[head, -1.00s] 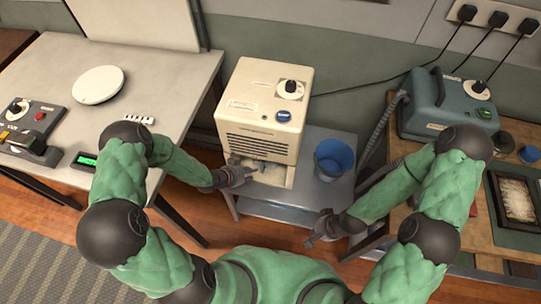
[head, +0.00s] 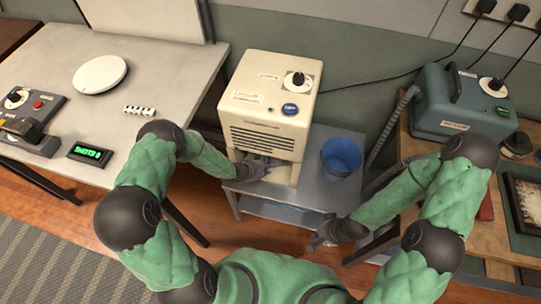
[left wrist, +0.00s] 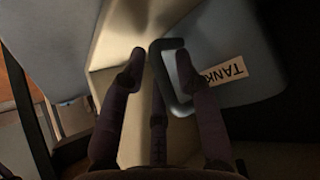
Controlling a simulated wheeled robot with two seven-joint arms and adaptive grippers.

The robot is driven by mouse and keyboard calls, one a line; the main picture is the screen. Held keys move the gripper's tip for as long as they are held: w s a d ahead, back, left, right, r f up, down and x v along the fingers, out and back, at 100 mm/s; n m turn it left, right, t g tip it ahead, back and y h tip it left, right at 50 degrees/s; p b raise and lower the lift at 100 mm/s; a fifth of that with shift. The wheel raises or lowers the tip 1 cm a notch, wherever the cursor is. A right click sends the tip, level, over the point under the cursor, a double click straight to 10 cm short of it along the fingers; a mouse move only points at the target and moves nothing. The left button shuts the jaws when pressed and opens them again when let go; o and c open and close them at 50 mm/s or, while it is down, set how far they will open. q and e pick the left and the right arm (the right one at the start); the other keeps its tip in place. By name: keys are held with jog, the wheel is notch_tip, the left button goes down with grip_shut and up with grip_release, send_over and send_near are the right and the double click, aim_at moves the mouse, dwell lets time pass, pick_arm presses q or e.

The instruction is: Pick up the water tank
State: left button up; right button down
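The water tank (left wrist: 235,60) shows in the left wrist view as a blue-grey surface with a "TANK" label and a dark loop handle (left wrist: 172,100). It sits in the lower opening of the cream machine (head: 268,100); the head view hides most of it. My left gripper (left wrist: 160,66) is open, with its fingers on either side of the handle. In the head view my left gripper (head: 266,165) reaches into that opening. My right gripper (head: 318,240) appears open and empty, in front of the metal stand.
The machine stands on a metal stand (head: 312,190), with a blue bucket (head: 341,157) to its right. A grey table (head: 60,100) is at left. A wooden table (head: 425,185) at right holds a teal machine (head: 462,108). A ribbed hose (head: 390,130) runs between.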

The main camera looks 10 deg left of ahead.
pick_arm(q)
grip_shut()
jog(key=shift+r, duration=0.2)
jog(key=shift+r+p, duration=0.3)
jog(key=shift+p, duration=0.2)
jog(key=shift+s+f, duration=0.1)
jog(key=shift+s, duration=0.3)
jog(key=s+p, duration=0.4)
jog(key=s, duration=1.3)
jog(key=shift+a, duration=0.35)
